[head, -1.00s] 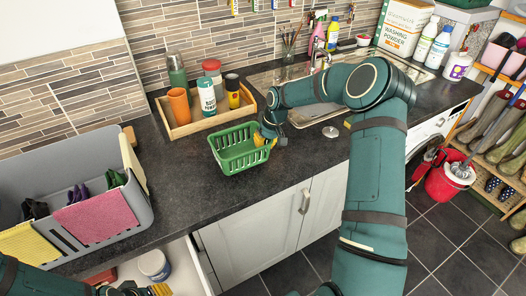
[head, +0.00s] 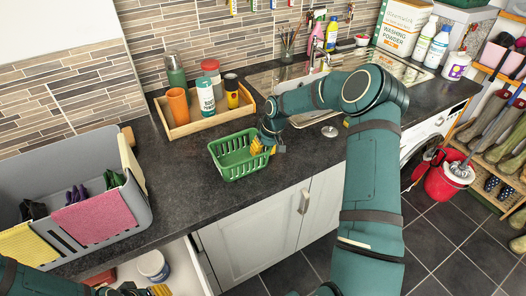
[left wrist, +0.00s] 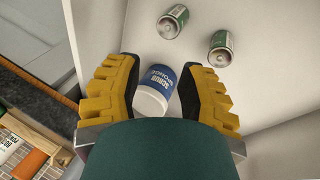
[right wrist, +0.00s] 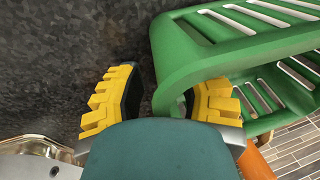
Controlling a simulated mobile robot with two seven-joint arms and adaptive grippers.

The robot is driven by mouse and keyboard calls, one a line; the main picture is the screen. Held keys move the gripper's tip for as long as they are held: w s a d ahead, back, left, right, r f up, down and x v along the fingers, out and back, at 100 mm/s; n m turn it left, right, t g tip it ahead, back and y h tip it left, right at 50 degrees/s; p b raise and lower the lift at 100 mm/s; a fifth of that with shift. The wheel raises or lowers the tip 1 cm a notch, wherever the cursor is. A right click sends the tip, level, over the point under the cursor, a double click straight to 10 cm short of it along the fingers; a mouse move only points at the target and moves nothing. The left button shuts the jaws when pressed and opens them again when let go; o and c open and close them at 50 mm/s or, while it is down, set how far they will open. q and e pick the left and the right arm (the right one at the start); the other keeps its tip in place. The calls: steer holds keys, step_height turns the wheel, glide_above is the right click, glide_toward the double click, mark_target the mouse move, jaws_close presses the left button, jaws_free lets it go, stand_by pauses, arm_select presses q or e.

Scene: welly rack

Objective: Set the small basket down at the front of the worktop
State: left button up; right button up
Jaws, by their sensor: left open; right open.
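The small green basket (head: 231,165) stands upright on the dark worktop (head: 180,200), close to its front edge. My right gripper (head: 268,146) is open at the basket's right end. In the right wrist view the gripper (right wrist: 160,98) has the basket's end wall (right wrist: 172,68) between its fingers, with one finger outside and the other partly hidden by the basket. The basket looks empty. My left gripper (left wrist: 155,92) is open over the pulled-out drawer, with a blue and white tub (left wrist: 154,88) showing between its fingers; I cannot tell how far below.
A wooden tray (head: 180,129) with bottles and cups stands behind the basket. A grey crate (head: 130,218) with cloths is at the left. The sink (head: 262,80) lies at the back right. The drawer holds two green cans (left wrist: 172,22). Worktop between crate and basket is clear.

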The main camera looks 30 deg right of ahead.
steer(key=v, duration=1.2)
steer(key=shift+r+p, duration=0.15)
steer(key=shift+p, duration=0.2)
